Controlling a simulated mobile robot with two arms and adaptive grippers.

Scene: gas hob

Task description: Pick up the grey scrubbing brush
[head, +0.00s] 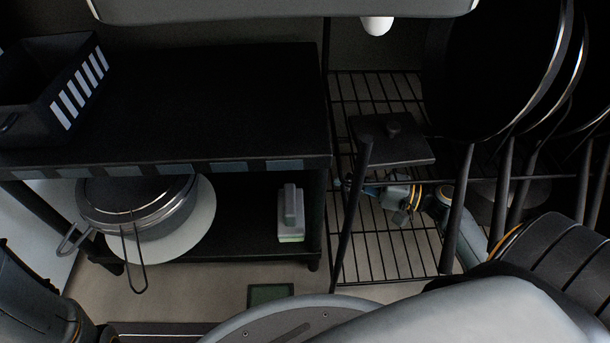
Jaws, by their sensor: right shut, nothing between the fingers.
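The grey scrubbing brush (290,208) stands on the right end of the lower shelf (246,228) of the dark table, with a grey handle on top and a pale green-white base. My right gripper (346,184) is right of the brush, apart from it, beside the wire rack. It is shut and empty, pointing left, and rack bars partly cover it. At the lower left part of my left arm shows; its gripper is out of view.
A lidded pot (140,212) on a pale round plate (202,222) stands left on the lower shelf. A table leg (315,220) and rack post (352,215) stand between brush and right gripper. Large pans (490,70) hang right. A striped crate (55,95) sits on top.

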